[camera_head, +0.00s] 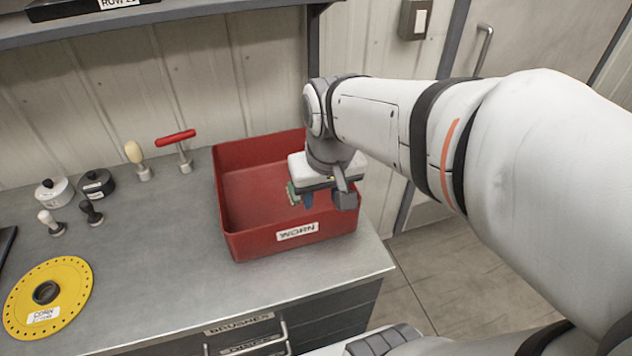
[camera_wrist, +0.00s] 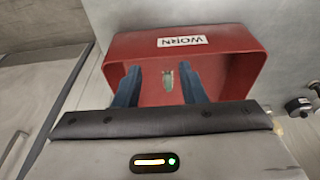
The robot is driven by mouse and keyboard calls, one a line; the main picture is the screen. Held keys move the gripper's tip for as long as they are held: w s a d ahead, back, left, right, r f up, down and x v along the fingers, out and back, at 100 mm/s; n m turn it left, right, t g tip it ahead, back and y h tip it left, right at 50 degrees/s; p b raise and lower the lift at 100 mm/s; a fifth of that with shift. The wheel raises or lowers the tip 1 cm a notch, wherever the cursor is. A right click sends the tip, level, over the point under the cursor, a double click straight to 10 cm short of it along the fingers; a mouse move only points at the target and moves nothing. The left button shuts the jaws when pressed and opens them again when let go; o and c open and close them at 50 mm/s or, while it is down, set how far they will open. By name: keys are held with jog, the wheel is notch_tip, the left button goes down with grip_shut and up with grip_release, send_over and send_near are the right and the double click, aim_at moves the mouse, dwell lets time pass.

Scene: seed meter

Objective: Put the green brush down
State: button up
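My gripper (camera_head: 325,200) points down into the red bin (camera_head: 240,240) labelled WORN. In the wrist view its two blue fingers (camera_wrist: 160,85) are spread apart, with a gap on each side of a small pale piece (camera_wrist: 168,79). That piece shows against the inside of the red bin and may be part of the green brush; its bristles and full shape are not clear. In the head view a small green patch (camera_head: 293,194) shows beside the fingers, partly hidden by my gripper. I cannot tell whether it is the brush.
The bench ends just right of the bin.

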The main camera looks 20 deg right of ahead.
jog(key=shift+t, duration=0.3)
jog(key=s, duration=0.2)
jog(key=s+f, duration=0.1)
jog(key=s, duration=0.1)
jog(key=shift+s+d, duration=0.15)
jog(key=shift+s, duration=0.05)
jog(key=shift+s, duration=0.1)
